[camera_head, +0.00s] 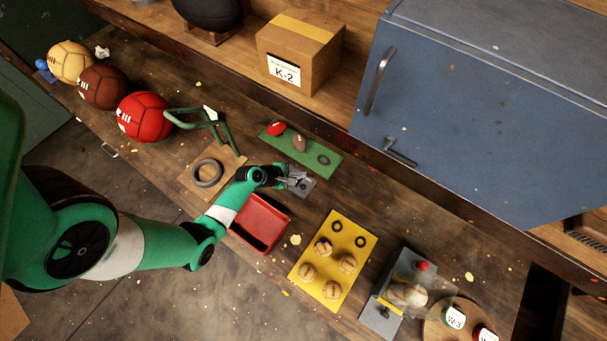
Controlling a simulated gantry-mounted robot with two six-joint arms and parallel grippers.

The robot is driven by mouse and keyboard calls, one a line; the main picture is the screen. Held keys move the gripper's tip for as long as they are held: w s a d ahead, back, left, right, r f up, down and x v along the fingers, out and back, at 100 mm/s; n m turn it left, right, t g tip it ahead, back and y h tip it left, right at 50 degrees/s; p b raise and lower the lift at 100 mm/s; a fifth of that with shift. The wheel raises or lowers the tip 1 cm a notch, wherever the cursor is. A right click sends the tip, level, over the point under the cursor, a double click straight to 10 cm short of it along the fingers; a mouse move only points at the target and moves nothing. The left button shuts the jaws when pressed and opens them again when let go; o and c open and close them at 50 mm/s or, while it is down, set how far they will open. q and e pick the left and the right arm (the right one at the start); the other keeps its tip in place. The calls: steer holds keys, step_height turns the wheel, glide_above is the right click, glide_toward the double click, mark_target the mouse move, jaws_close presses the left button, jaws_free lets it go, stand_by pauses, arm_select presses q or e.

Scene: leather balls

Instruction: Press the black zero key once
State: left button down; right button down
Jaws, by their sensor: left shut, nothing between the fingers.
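A small grey device (304,193) lies on the bench near the middle of the view, between the green board and the red tray. My left gripper (298,181) is over this device, with its fingers shut and nothing between them. It covers part of the device's top. I cannot make out a black zero key for certain; it may be hidden by the gripper or too small to tell. Whether the fingertips touch the device cannot be told. My right gripper is not in view.
A red tray (283,213) and a green board (329,158) flank the device. A yellow board (312,284) with small balls, a grey press-like fixture (376,318), a dark green stand (199,124) and a red ball (146,117) are nearby. A blue cabinet (470,110) stands behind.

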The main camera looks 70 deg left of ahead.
arm_select(q)
steer(key=b, duration=0.6)
glide_above(303, 187)
steer(key=s, duration=0.1)
step_height(303, 187, down, 6)
steer(key=shift+f, duration=0.75)
stand_by(0.7)
steer(key=shift+f+b, duration=0.4)
steer(key=shift+b, duration=0.1)
steer(key=shift+f+b, duration=0.3)
steer(key=shift+f, duration=0.15)
stand_by(0.4)
steer(key=shift+r+p, duration=0.9)
steer(key=shift+p, duration=0.05)
